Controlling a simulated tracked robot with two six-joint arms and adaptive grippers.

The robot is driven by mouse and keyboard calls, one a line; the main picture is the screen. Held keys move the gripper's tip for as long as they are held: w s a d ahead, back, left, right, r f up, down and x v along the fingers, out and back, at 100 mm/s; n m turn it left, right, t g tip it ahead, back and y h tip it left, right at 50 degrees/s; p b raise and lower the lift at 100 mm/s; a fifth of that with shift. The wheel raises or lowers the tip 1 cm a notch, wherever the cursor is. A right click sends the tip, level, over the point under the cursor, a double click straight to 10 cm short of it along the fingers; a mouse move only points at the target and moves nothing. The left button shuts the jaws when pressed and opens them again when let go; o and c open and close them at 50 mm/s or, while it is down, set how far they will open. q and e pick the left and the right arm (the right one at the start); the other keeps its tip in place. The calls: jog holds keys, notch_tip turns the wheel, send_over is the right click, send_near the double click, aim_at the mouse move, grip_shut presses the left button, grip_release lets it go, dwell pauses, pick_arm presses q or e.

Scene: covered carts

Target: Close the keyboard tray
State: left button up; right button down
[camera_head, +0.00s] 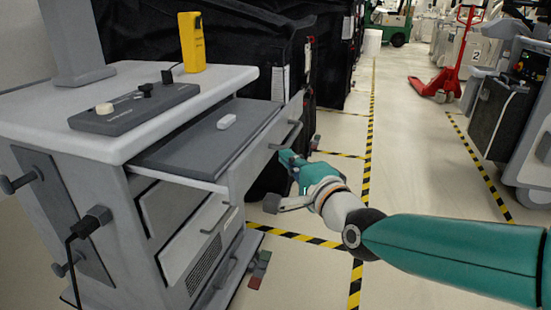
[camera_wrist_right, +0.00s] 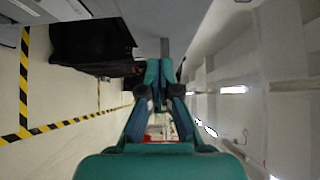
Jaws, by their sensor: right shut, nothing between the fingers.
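The keyboard tray (camera_head: 190,150) is pulled out from under the top of the grey cart (camera_head: 130,125). It has a dark inner surface and a pale front panel (camera_head: 245,172) with a handle (camera_head: 290,134). A small light-grey object (camera_head: 227,121) lies on it. My right gripper (camera_head: 287,157) is at the outer side of the front panel, close to the handle; I cannot tell whether it touches. Its fingers are shut with nothing between them, and they also show in the right wrist view (camera_wrist_right: 160,68). My left gripper is not in view.
A dark control box (camera_head: 132,108) and a yellow device (camera_head: 191,42) stand on the cart top. Lower drawers (camera_head: 193,238) are below the tray. Black covered carts (camera_head: 240,45) stand behind. The floor to the right, with yellow-black tape, is clear up to a red pallet jack (camera_head: 455,65).

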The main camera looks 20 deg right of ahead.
aim_at(268, 150)
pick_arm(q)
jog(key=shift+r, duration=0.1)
pick_arm(e)
jog(key=shift+w+a, duration=0.35)
jog(key=shift+a, duration=0.3)
jog(key=shift+w+a, duration=0.35)
jog(key=shift+a, duration=0.25)
jog(key=shift+w+a, duration=0.1)
